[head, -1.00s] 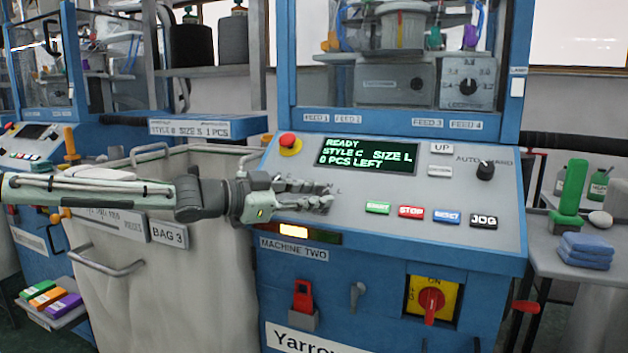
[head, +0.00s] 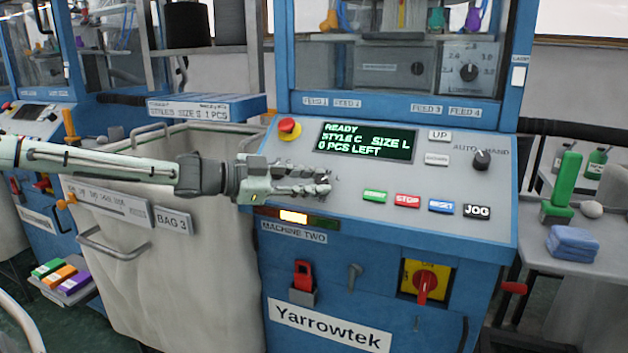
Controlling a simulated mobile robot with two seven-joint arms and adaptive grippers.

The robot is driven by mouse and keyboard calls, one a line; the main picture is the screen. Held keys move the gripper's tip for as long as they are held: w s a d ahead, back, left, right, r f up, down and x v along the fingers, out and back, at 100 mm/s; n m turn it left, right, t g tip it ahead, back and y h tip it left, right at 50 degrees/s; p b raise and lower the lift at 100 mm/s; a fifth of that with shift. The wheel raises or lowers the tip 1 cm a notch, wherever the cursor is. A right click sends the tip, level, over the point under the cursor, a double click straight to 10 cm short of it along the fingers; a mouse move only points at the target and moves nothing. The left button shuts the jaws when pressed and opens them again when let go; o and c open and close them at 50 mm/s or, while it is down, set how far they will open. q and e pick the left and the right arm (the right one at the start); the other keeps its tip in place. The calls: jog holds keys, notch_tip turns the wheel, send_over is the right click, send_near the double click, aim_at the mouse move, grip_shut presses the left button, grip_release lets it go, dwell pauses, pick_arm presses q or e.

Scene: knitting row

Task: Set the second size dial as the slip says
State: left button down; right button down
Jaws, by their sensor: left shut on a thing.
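My left gripper (head: 322,184) is shut at the left part of the sloped control panel (head: 345,212) of machine two. What it holds is hidden behind its fingers. This is where a dial could be, as a small letter L shows on the panel just right of the fingertips, but no dial face shows. The display (head: 366,142) above the gripper reads READY, STYLE C, SIZE L, 0 PCS LEFT. A slip-like strip (head: 205,108) on the blue ledge at left carries style, size and piece text, hard to read. My right gripper is not in view.
A red stop knob (head: 289,128) sits close above my gripper. Coloured buttons (head: 407,201) and an AUTO/HAND knob (head: 482,159) lie to its right. The bag 3 bin (head: 200,270) stands below my left arm. A side table (head: 600,252) holds blue folded cloth.

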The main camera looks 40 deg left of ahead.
pick_arm(q)
jog(key=shift+w+a+r+m, duration=0.1)
jog(key=shift+a+r+m, duration=0.1)
jog(key=shift+m, duration=0.1)
dwell(0.5)
jog(key=c, duration=1.7)
grip_release()
jog(key=o, duration=0.4)
jog(key=shift+s, duration=0.2)
jog(key=shift+o, duration=0.2)
jog(key=shift+f, duration=0.15)
jog(key=shift+g, duration=0.3)
notch_tip(320, 180, up, 10)
